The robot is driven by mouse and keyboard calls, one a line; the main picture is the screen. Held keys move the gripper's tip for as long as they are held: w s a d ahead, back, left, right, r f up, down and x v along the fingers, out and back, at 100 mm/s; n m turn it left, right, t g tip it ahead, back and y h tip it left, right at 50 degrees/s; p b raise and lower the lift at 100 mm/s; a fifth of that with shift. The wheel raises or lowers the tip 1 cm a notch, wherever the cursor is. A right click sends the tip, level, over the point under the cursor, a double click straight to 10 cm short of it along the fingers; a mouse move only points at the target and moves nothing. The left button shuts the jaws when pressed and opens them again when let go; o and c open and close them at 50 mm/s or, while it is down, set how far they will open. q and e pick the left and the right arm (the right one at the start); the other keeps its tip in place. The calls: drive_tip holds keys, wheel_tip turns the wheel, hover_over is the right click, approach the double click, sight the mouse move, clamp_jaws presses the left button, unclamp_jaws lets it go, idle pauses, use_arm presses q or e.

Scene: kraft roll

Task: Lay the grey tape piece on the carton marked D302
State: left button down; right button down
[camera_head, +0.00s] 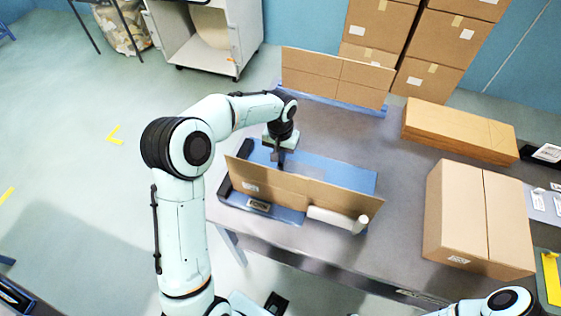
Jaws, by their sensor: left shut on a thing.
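My left gripper (278,157) points down over a blue tray (340,178), just behind an upright brown cardboard panel (300,188). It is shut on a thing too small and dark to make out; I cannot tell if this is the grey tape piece. A large closed brown carton (480,215) stands on the right of the table, with a small white label low on its front. I cannot read the label, so I cannot tell whether it says D302. My right gripper is out of view; only part of that arm shows at bottom right.
A white roll (337,219) and a dark name plate (259,206) are at the panel's front. Another panel (337,78) stands at the back. Flat cardboard (460,130) lies behind the carton. The grey table (385,150) is clear between them. Stacked cartons (435,45) stand beyond.

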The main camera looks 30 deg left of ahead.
use_arm(q)
drive_tip(key=shift+f, duration=2)
drive_tip(key=shift+f, duration=0.2)
drive_tip(key=c, duration=1.3)
unclamp_jaws()
drive_tip(key=shift+r, duration=0.1)
